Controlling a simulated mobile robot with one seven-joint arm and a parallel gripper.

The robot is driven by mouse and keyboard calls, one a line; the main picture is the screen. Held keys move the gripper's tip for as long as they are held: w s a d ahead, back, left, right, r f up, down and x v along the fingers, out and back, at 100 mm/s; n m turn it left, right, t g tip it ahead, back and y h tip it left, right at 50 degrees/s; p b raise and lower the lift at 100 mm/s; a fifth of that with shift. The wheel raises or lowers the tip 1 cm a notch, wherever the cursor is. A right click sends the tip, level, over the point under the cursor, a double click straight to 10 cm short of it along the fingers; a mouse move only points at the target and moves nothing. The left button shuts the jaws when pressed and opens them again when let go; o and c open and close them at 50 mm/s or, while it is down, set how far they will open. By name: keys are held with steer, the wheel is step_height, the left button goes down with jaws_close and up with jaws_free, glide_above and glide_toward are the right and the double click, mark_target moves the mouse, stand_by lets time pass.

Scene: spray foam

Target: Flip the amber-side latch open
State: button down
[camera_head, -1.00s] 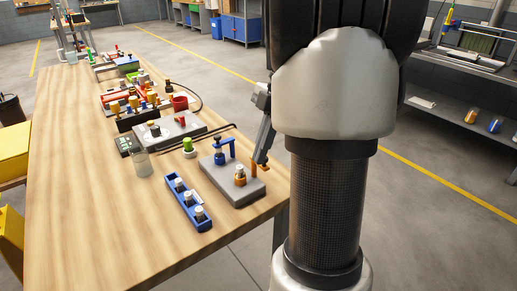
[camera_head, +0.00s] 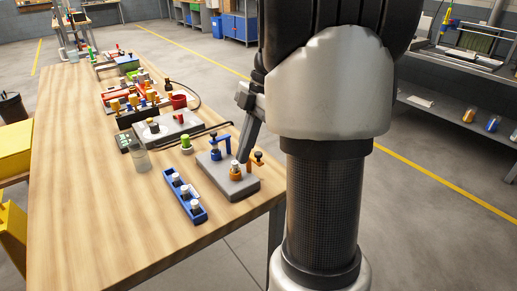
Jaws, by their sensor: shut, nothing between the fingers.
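A grey block (camera_head: 240,187) stands near the right edge of the wooden table and carries two latch stations. The blue-side latch (camera_head: 223,143) is a post with an arm reaching left. The amber-side latch (camera_head: 258,161) is small, with a dark knob, at the block's right back corner. The amber collar (camera_head: 235,176) with a pale-topped part sits left of it. My gripper (camera_head: 242,158) is shut and empty. It slants down behind the collar, between the blue and amber latches. Whether its tip touches anything cannot be told. The amber latch's exact angle is hard to read.
A blue rack (camera_head: 185,200) with several pale-topped vials lies left of the block. A glass beaker (camera_head: 141,159), a green-topped jar (camera_head: 186,145) and a grey device (camera_head: 165,132) stand farther back. The table's front left is clear.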

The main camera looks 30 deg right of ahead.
steer(key=p+v, duration=0.2)
steer(key=v, duration=0.8)
steer(key=shift+w+a+p, duration=0.25)
steer(key=shift+w+p, duration=0.1)
steer(key=shift+p, duration=0.05)
